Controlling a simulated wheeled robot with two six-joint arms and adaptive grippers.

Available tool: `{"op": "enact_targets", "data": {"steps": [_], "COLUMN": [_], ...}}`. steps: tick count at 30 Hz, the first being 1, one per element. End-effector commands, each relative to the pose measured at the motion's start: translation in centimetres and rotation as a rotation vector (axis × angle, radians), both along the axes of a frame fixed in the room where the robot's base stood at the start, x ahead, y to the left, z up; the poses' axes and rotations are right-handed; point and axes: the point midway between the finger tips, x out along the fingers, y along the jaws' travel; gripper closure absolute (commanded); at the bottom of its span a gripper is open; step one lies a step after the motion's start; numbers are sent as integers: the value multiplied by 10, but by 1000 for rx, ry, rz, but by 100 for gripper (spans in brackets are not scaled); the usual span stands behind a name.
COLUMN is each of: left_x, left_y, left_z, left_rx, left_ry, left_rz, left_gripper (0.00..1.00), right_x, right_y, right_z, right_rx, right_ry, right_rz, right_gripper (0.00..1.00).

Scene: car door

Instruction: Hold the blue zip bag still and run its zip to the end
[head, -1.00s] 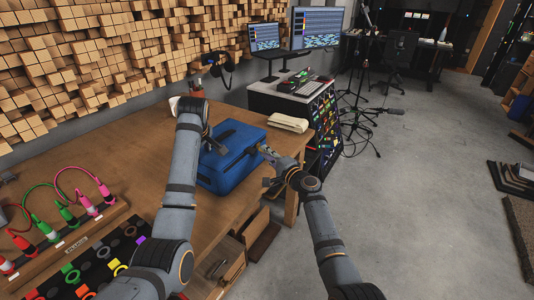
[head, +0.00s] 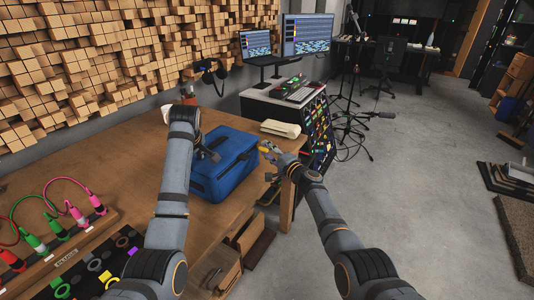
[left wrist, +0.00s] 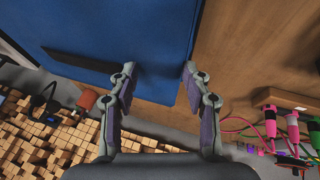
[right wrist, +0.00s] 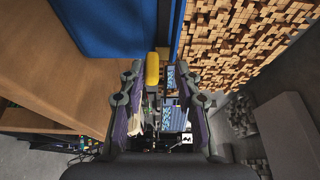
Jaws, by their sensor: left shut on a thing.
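The blue zip bag (head: 228,170) lies on the wooden bench near its right end. My right gripper (head: 268,152) is just beyond the bag's right side. A yellow tab (right wrist: 152,68), seemingly the zip pull, shows between and ahead of its parted fingers (right wrist: 160,80) in the right wrist view. It looks apart from them. The zip line itself is too small to make out.
Plugs with green and pink cables (head: 60,225) stand on the bench at left. Wood-block wall panels (head: 100,60) run behind the bench. Open floor (head: 420,200) lies to the right.

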Motion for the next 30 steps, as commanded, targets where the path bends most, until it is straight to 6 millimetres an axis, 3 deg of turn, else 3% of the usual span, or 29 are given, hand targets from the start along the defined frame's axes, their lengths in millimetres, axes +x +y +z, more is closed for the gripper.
{"op": "enact_targets", "data": {"steps": [1,14,30], "left_x": [-3,-3,-3], "left_y": [1,0,0], "left_z": [-10,-10,-10], "left_rx": [1,1,0], "left_ry": [23,25,25], "left_rz": [2,0,-1], "left_gripper": [100,100,100], "right_x": [0,-8,-84], "right_y": [0,-4,-59], "right_z": [-1,-6,-3], "right_rx": [-1,-1,-3], "right_ry": [1,4,1], "right_rz": [-1,4,-1], "right_gripper": [62,62,62]}}
